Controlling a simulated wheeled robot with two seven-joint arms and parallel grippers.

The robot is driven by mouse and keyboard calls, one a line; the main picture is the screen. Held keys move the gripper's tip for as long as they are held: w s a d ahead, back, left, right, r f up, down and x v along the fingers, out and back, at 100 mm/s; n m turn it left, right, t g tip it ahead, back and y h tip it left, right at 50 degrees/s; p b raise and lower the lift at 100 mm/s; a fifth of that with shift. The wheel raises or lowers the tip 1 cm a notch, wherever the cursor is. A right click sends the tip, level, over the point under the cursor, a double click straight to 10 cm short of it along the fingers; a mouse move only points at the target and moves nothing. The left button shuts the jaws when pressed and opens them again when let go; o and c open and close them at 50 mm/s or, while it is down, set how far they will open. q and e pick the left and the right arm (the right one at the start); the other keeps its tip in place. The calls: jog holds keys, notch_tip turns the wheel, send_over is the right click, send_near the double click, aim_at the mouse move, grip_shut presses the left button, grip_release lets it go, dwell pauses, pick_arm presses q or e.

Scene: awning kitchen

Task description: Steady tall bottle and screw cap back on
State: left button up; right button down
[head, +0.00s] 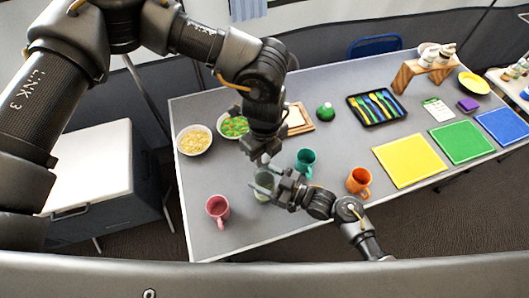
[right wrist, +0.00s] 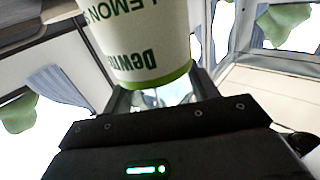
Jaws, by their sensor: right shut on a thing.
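The tall bottle (head: 263,190), pale green in the head view, stands near the table's front edge. In the right wrist view it is a white bottle (right wrist: 140,45) with green lettering and a green rim at its lower end. My right gripper (head: 268,182) is shut on the bottle from the right side. My left gripper (head: 263,159) points down just above the bottle's top. Its fingertips are small and partly hidden, so I cannot tell whether they are open or shut. I cannot make out the cap.
A pink mug (head: 218,208) stands left of the bottle; a teal mug (head: 305,161) and an orange mug (head: 359,181) stand to the right. Two food bowls, one of them pale (head: 194,140), lie behind. A cutlery tray (head: 377,106) and a yellow mat (head: 408,160) lie further right.

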pick_arm(q)
grip_shut()
jog(key=o, duration=0.6)
grip_release()
jog(key=shift+c, duration=0.2)
jog(key=shift+r, duration=0.1)
notch_tip(320, 180, up, 12)
pick_arm(e)
jog(key=shift+c, duration=1.8)
grip_release()
